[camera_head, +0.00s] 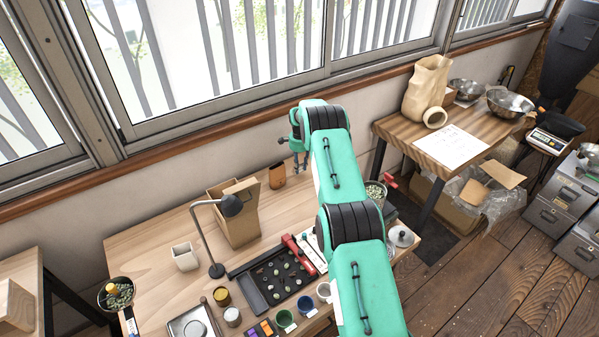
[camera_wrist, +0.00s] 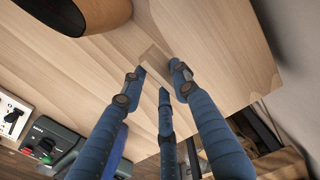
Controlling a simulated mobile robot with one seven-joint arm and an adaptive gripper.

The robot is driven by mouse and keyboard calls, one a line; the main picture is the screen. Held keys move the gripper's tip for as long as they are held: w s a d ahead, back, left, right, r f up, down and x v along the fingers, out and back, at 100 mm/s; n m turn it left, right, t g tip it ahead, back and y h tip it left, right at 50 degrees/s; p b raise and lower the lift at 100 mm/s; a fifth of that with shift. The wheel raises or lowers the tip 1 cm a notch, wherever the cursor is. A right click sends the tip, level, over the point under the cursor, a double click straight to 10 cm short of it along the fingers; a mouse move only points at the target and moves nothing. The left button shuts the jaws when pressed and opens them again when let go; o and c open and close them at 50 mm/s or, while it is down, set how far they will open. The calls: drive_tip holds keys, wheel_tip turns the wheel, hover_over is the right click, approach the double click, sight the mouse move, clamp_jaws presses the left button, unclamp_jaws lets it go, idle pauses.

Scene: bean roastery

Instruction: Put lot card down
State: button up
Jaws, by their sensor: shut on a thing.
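My gripper (camera_wrist: 160,80) has its blue fingers drawn together above the wooden table in the wrist view. A small pale, flat piece (camera_wrist: 153,56), likely the lot card, shows between the fingertips; it nearly matches the tabletop in colour. Whether it touches the table I cannot tell. In the head view my gripper (camera_head: 300,163) is over the back of the workbench (camera_head: 155,235), right of a brown cup-like container (camera_head: 277,176). The card cannot be made out there.
A cardboard box (camera_head: 236,228), a desk lamp (camera_head: 231,206) and a dark tray (camera_head: 270,280) with several beans stand left of my arm. A white cup (camera_head: 185,257) is farther left. Bare wood lies around my fingertips; the wall is close behind.

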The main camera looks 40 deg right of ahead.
drive_tip(key=shift+w+d, duration=0.1)
drive_tip(key=shift+w, duration=0.15)
drive_tip(key=shift+f, duration=1.75)
drive_tip(key=shift+f, duration=0.1)
drive_tip(key=o, duration=1.1)
wheel_tip(320, 180, up, 12)
drive_tip(key=shift+r+p, duration=0.1)
drive_tip(key=shift+p, duration=0.2)
